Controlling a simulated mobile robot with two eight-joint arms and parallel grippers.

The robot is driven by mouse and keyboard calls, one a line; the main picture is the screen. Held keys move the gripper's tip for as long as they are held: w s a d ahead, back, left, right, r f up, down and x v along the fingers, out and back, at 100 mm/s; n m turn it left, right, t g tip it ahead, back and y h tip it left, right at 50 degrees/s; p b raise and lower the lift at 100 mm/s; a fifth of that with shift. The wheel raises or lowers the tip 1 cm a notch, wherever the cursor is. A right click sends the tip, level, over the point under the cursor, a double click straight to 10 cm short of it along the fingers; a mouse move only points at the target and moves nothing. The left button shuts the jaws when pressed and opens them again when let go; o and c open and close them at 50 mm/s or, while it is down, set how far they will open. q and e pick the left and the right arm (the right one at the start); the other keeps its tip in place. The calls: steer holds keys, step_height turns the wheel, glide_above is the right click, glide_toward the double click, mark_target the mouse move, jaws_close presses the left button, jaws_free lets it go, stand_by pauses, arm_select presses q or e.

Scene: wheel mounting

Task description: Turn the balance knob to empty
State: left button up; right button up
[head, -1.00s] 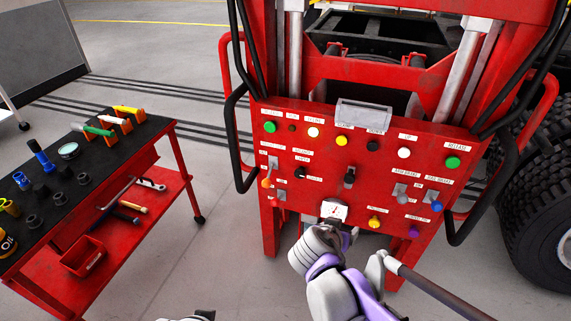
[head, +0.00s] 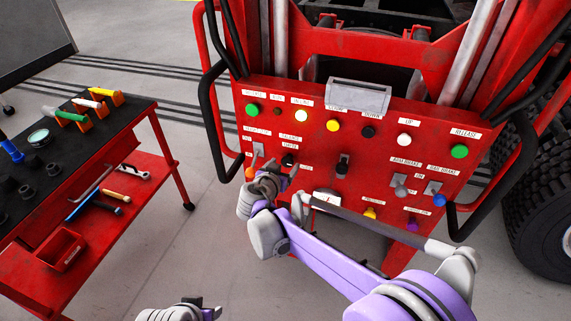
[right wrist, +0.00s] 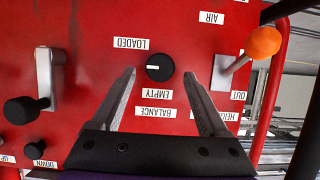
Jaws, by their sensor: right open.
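The balance knob (right wrist: 160,67) is a round black knob on the red panel, seen upside down in the right wrist view. Its white mark lies roughly level on the knob's left side, between the LOADED label (right wrist: 131,43) and the EMPTY label (right wrist: 166,94). In the head view the knob (head: 288,159) shows just above my right gripper (head: 281,177). The right gripper is open, its two fingers (right wrist: 158,76) on either side of the knob in the wrist picture, with no clear contact. My left gripper (head: 204,308) is partly in view at the bottom edge; its jaws are unclear.
An orange-tipped lever (right wrist: 263,42) stands close to the right finger in the wrist view. A black-knobbed lever (right wrist: 46,84) is on the left. The panel (head: 375,165) carries several other buttons. A red tool cart (head: 168,172) stands left, with clear floor between.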

steer(key=shift+x, duration=1.2)
jaws_close()
